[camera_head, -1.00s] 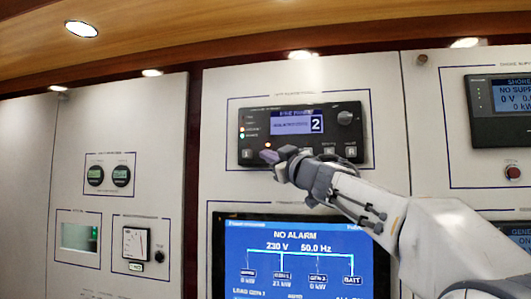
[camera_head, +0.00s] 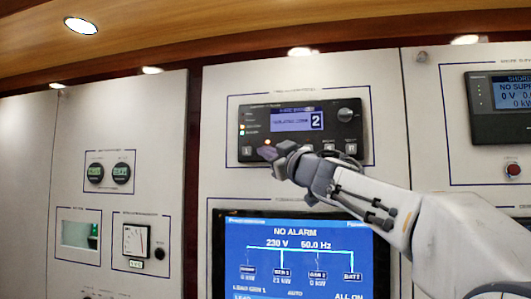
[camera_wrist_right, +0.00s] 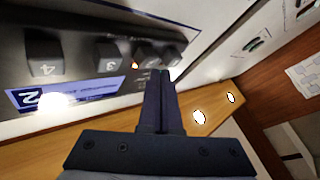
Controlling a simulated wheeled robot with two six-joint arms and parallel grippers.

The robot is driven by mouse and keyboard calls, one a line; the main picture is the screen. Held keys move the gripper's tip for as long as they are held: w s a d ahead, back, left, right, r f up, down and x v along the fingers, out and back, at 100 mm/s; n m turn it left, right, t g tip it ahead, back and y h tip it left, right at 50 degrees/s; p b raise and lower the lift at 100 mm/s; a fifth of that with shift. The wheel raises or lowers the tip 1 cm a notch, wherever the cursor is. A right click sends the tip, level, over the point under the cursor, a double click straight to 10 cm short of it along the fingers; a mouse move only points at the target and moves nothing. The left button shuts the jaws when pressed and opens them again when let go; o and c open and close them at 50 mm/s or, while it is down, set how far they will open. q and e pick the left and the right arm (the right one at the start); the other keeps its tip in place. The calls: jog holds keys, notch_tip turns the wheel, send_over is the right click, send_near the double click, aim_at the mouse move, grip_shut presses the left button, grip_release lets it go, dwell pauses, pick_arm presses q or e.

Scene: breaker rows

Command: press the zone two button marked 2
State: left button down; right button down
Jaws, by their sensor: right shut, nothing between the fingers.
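The zone panel (camera_head: 279,120) is a dark box on the upper middle wall, with a knob and a lit display (camera_head: 292,121) showing a large 2. A row of dark buttons runs along its lower edge. My right gripper (camera_head: 264,153) is shut and empty, its tips at the left part of that row, covering some of it. In the right wrist view the panel is upside down, with buttons 4 (camera_wrist_right: 45,65) and 3 (camera_wrist_right: 110,58). Two more buttons beyond show no readable mark; the fingertips (camera_wrist_right: 160,76) are close below them. I cannot tell whether they touch. My left gripper is out of view.
A large blue screen (camera_head: 296,262) reading NO ALARM is below the panel, under my right arm. A shore supply unit (camera_head: 505,95) with a red button (camera_head: 513,170) is at right. Gauges (camera_head: 136,241) and small displays are on the left wall.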

jog(key=s, duration=0.2)
jog(key=s+a, duration=0.1)
jog(key=s, duration=0.1)
jog(key=shift+s+a+b, duration=0.15)
jog(key=shift+s+b, duration=0.2)
dwell(0.5)
jog(key=s+a+f+m+g+h+b, duration=0.1)
jog(key=s+f+m+g+h+b, duration=0.2)
jog(key=f, duration=1.5)
jog(key=s+a+f+m+g+h+b, duration=0.1)
jog(key=s+f+m+g+h, duration=0.2)
jog(key=f, duration=1.5)
jog(key=s+d+f+n+g+h+b, duration=0.2)
jog(key=s+f+g, duration=1.1)
jog(key=s+f, duration=1.3)
jog(key=s+d+b, duration=0.1)
jog(key=s+d, duration=0.1)
jog(key=s, duration=0.1)
jog(key=shift+s+f+h+b, duration=0.15)
jog(key=shift+f+h+b, duration=0.15)
jog(key=shift+h, duration=0.1)
jog(key=c, duration=1.5)
grip_release()
jog(key=shift+c, duration=0.2)
